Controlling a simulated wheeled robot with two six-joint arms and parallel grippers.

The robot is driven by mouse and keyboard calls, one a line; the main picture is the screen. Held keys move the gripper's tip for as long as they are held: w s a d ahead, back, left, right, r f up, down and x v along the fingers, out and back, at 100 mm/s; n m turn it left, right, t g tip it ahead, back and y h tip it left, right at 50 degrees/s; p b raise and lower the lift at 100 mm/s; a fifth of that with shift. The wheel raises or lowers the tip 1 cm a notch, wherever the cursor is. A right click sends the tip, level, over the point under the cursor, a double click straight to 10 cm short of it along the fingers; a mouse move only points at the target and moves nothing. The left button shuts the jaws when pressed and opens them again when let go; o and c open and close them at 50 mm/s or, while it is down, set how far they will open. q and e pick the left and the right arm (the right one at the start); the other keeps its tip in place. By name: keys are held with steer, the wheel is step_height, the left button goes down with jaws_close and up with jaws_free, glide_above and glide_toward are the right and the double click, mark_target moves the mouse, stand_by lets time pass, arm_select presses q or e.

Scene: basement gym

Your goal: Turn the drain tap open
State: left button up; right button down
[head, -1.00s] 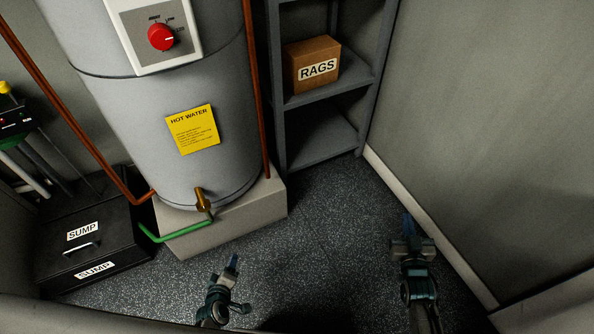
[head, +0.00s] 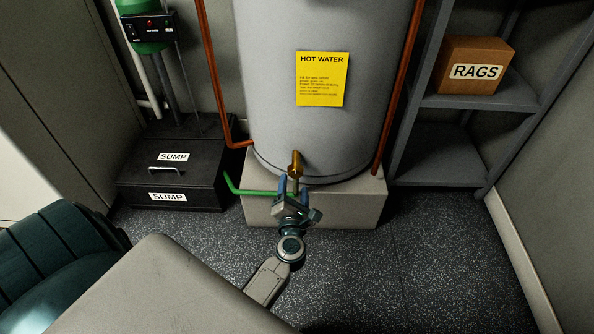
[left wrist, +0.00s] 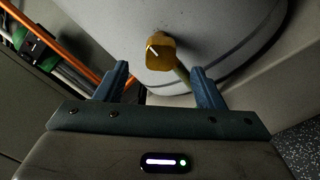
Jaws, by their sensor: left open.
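The brass drain tap (head: 295,164) sticks out low on the front of the grey water heater (head: 325,135). In the left wrist view the tap (left wrist: 161,53) shows a rounded brass end with a pale line on it. My left gripper (head: 293,188) is just in front of and below the tap in the head view. Its two blue fingers (left wrist: 160,85) are apart, with the tap showing beyond and between them, and nothing is held. I cannot tell whether the fingers touch the tap. My right gripper is out of view.
The heater stands on a pale plinth (head: 352,206). A green hose (head: 250,191) runs left from below the tap. A black sump box (head: 172,180) stands left. Grey shelves (head: 478,103) with a rags box (head: 474,66) stand right. Speckled floor (head: 400,260) is clear in front.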

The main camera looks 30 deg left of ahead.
mark_target(295, 175)
arm_select(q)
steer(key=b+x, duration=0.1)
steer(key=x, duration=0.7)
steer(key=shift+w, duration=0.1)
steer(key=c, duration=1)
